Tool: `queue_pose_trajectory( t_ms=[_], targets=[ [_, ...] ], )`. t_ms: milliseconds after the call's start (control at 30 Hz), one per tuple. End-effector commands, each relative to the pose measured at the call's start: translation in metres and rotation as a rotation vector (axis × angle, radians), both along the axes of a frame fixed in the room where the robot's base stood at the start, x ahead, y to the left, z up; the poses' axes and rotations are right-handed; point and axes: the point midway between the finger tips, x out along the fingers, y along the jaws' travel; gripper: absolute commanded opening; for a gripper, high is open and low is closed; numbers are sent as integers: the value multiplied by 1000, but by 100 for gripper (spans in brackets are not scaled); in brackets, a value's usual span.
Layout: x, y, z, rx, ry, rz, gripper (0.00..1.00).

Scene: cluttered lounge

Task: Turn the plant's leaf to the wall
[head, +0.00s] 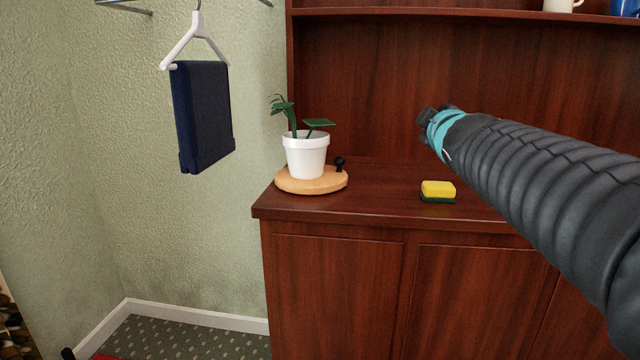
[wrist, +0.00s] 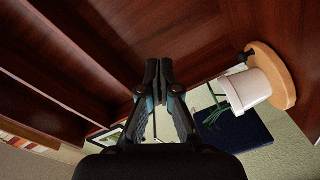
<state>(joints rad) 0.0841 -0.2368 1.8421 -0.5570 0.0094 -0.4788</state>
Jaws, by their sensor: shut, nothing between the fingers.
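A plant in a white pot (head: 306,157) stands upright on a round wooden turntable (head: 310,187) at the left end of the cabinet top. One flat green leaf (head: 320,123) points right; other leaves (head: 283,106) rise at the left, toward the green wall (head: 150,210). A black knob (head: 339,164) stands on the turntable's right rim. My gripper (head: 428,122) is above the cabinet, right of the plant and apart from it, its fingers partly hidden. In the wrist view my gripper (wrist: 159,66) is shut and empty, with the pot (wrist: 250,89) and turntable (wrist: 277,65) to its right.
A yellow and green sponge (head: 438,191) lies on the cabinet top (head: 385,190), below my gripper. A dark blue cloth (head: 203,115) hangs from a white hanger (head: 195,40) left of the plant. A shelf (head: 450,14) runs above. The cabinet top between knob and sponge is clear.

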Motion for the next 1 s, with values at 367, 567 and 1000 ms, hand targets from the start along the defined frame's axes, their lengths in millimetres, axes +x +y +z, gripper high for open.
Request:
queue_pose_trajectory(
  t_ms=[367, 567, 1000],
  targets=[
    [-164, 8, -189, 598, 495, -267, 0],
    [-249, 29, -272, 818, 727, -398, 0],
    [-312, 48, -325, 954, 896, -501, 0]
  ],
)
